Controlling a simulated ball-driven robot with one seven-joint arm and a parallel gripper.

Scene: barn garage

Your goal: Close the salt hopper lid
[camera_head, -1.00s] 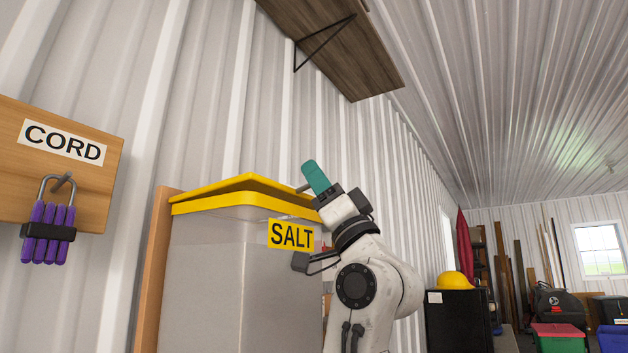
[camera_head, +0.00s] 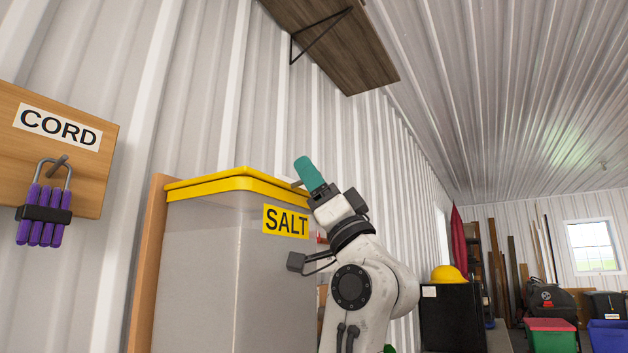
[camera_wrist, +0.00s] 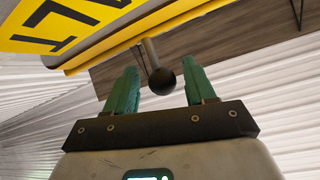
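The salt hopper (camera_head: 235,265) is a tall grey bin with a yellow SALT label (camera_head: 286,221), standing against the wall. Its yellow lid (camera_head: 235,182) lies down along the hopper's top, with no gap that I can see. My gripper (camera_head: 303,168) is at the lid's right front edge. In the wrist view my gripper (camera_wrist: 161,88) has its two green fingers spread apart. A dark ball knob (camera_wrist: 162,81) on a short rod, reaching from the lid's edge (camera_wrist: 150,35), shows between them with space on both sides. The SALT label (camera_wrist: 60,20) shows partly at upper left.
A wooden board (camera_head: 60,150) marked CORD with purple handles (camera_head: 43,215) hangs at left. A wooden shelf (camera_head: 340,45) juts from the wall above. A black cabinet (camera_head: 455,318) with a yellow hard hat (camera_head: 447,273) stands at right.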

